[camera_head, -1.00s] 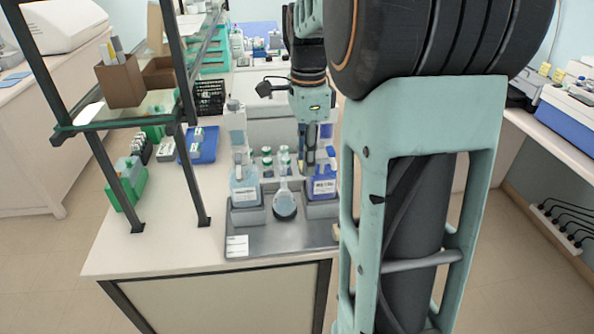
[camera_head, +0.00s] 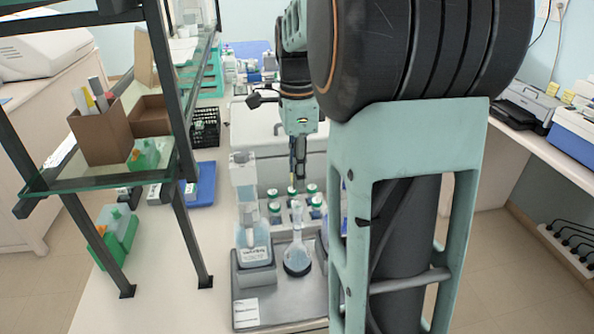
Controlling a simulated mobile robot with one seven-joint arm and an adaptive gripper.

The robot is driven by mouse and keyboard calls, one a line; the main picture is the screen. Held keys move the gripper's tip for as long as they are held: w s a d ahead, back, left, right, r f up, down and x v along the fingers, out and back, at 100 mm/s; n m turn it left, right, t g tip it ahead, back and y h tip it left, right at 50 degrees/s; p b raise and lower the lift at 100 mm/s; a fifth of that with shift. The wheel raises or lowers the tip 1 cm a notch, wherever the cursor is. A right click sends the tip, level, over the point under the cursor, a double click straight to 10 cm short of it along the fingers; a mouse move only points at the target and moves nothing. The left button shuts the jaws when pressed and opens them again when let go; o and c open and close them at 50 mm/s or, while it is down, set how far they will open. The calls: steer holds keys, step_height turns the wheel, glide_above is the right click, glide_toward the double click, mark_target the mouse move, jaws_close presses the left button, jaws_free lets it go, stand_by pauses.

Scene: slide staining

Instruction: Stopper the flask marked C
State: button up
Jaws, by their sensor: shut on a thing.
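My gripper (camera_head: 297,180) points down above the back of the grey tray (camera_head: 262,310), in front of the white box. Its fingers are shut on a small pale tan thing, which looks like a stopper (camera_head: 292,190). A darker blue bottle at right is mostly hidden by my arm. No letter C is readable.
Several small green-capped bottles (camera_head: 275,208) stand close around the gripper, behind the flask. A tall clear bottle (camera_head: 243,180) stands left of them. A shelf frame (camera_head: 186,225) rises at left.

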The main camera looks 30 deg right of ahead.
steer(key=shift+f+b, duration=1.55)
steer(key=shift+f, duration=0.4)
steer(key=shift+f+b, duration=0.3)
steer(key=shift+f, duration=0.35)
steer(key=shift+f, duration=0.8)
stand_by(0.5)
steer(key=o, duration=1.2)
steer(key=shift+o, duration=0.2)
steer(key=shift+r, duration=0.15)
steer(key=shift+r+p, duration=2.55)
steer(key=shift+r, duration=0.4)
